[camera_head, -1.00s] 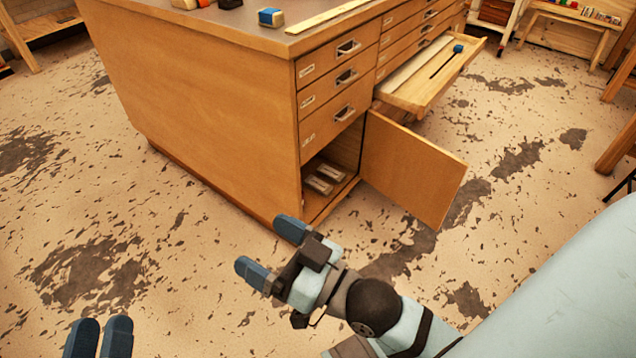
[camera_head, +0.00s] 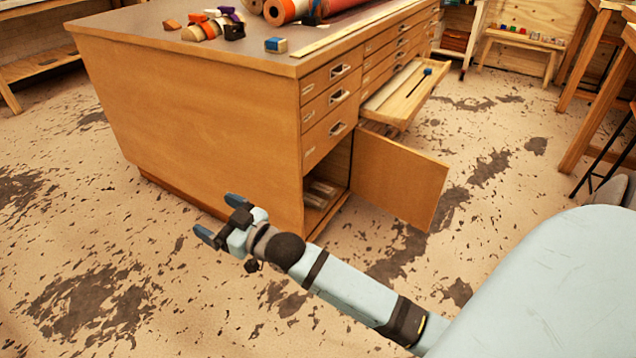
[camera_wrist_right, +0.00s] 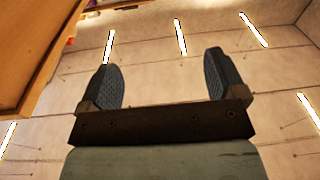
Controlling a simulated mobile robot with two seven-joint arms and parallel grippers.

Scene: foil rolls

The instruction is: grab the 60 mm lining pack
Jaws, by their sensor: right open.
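Pale packs (camera_head: 321,190) lie inside the open lower cupboard of the wooden cabinet (camera_head: 215,115). They are partly hidden by the cabinet side, and I cannot tell which one is the 60 mm lining pack. My right gripper (camera_head: 219,216) is open and empty, in front of the cabinet's left side and to the left of the cupboard opening, apart from the packs. In the right wrist view its two fingers (camera_wrist_right: 166,80) are spread with nothing between them. My left gripper is not in view.
The cupboard door (camera_head: 400,180) stands open to the right of the opening. Above it, a drawer (camera_head: 405,95) is pulled out with a dark, blue-ended tool in it. Rolls and small blocks lie on the cabinet top. The floor to the left is clear.

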